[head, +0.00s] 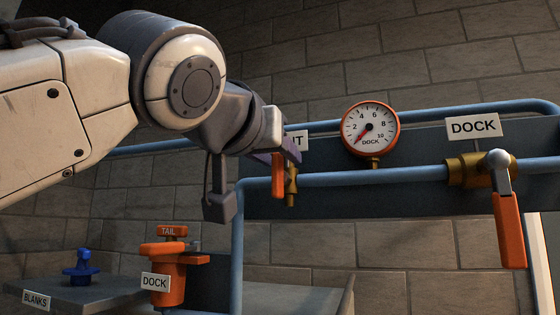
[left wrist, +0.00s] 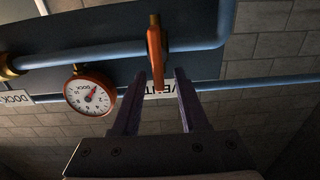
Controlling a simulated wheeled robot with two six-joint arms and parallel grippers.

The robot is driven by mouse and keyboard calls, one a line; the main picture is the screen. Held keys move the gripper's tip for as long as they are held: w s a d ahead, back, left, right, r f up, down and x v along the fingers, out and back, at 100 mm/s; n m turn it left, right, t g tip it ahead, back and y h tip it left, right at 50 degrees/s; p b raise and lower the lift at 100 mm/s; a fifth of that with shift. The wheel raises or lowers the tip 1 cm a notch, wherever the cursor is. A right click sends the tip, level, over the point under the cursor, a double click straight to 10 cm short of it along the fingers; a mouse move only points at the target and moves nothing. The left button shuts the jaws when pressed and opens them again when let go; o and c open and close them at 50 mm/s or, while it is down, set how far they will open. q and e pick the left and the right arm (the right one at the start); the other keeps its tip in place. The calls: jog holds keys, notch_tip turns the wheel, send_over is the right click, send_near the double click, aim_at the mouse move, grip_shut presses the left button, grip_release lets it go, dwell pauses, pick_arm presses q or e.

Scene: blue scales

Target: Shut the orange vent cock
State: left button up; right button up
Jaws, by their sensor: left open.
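The orange vent cock handle (head: 278,176) hangs downward beside its brass body (head: 291,188) on the blue pipe. The white VENT sign (head: 296,140) behind it is partly covered by my left gripper. My left gripper (head: 277,157) is at the top of the handle in the head view. In the left wrist view, which is upside down, the orange handle (left wrist: 156,55) shows between the two open fingers (left wrist: 160,76). I cannot tell whether they touch it. The sign's letters (left wrist: 158,90) show behind the fingers. My right gripper is not in view.
A round orange gauge (head: 370,128) labelled DOCK is right of the vent cock. Farther right, a DOCK valve with a long orange handle (head: 509,230) hangs down. An orange DOCK/TAIL fitting (head: 168,262) and a blue piece (head: 81,267) stand lower left. A vertical blue pipe (head: 237,245) runs below my gripper.

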pick_arm(q)
jog(key=shift+c, duration=0.3)
grip_shut()
jog(key=shift+d+m, duration=0.1)
jog(key=shift+m, duration=0.2)
jog(key=m, duration=0.4)
jog(key=d+f+m+b, duration=0.1)
jog(key=m, duration=0.3)
jog(key=d+m, duration=0.1)
jog(key=m, duration=0.3)
jog(key=shift+s+d+f+m+b, duration=0.15)
jog(key=shift+s+f+m+b, duration=0.15)
jog(key=shift+s+f+m, duration=0.1)
jog(key=shift+d+f+m, duration=0.1)
jog(key=shift+f+m, duration=0.15)
jog(key=shift+m, duration=0.9)
jog(key=shift+d+f+m, duration=0.1)
jog(key=shift+f+m, duration=0.15)
jog(key=shift+m, duration=0.9)
